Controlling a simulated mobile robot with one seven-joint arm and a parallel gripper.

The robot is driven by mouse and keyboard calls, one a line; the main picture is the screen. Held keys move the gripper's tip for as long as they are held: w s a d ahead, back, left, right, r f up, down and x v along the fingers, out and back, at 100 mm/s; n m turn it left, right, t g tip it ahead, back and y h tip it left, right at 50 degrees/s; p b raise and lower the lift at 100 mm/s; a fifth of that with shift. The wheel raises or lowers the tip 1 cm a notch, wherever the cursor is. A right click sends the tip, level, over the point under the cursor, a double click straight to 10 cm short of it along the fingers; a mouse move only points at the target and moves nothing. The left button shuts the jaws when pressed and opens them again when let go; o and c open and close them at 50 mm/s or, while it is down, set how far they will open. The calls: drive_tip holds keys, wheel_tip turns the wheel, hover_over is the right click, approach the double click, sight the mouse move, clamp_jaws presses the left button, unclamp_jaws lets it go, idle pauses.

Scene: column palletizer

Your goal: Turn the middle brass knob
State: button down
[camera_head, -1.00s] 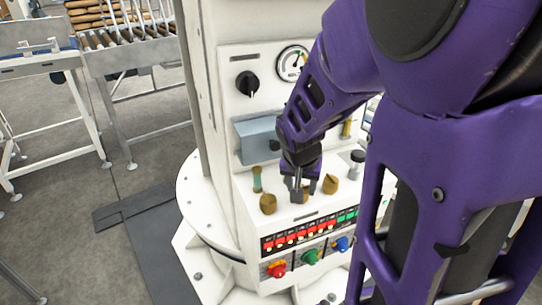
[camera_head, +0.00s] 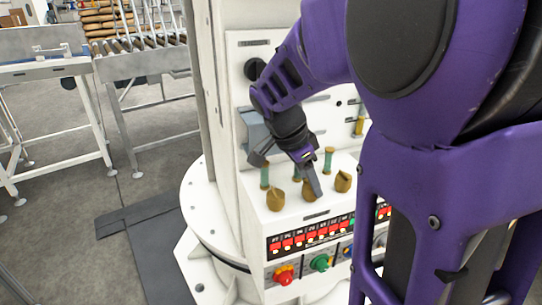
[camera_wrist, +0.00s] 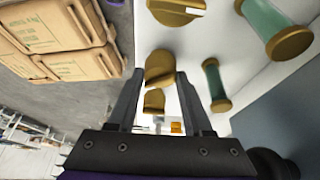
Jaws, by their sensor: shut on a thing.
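Three brass knobs stand in a row on the white console top. The middle brass knob (camera_wrist: 159,68) shows between my two fingertips in the wrist view; in the head view my fingers mostly cover it. My gripper (camera_head: 313,188) reaches down to it at a tilt, and its jaws are shut on this knob. The left brass knob (camera_head: 275,200) and the right brass knob (camera_head: 343,181) stand free on either side. How far the middle knob is turned cannot be told clearly.
Green-and-brass posts (camera_head: 265,176) stand close behind the knobs. A grey-blue box (camera_head: 253,130) sticks out of the panel behind my wrist. Below are a row of red displays (camera_head: 295,240) and coloured knobs, including a red one (camera_head: 284,274). Cartons (camera_wrist: 60,40) show in the wrist view.

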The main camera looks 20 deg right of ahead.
drive_tip(key=shift+f+m+g, duration=0.1)
drive_tip(key=shift+m+g, duration=0.2)
drive_tip(key=shift+m, duration=0.4)
drive_tip(key=shift+c, duration=1.6)
unclamp_jaws()
drive_tip(key=p+v, duration=0.2)
drive_tip(key=v, duration=1.5)
drive_tip(key=shift+a+r+p, duration=0.2)
drive_tip(key=shift+p, duration=0.15)
drive_tip(key=shift+w, duration=0.1)
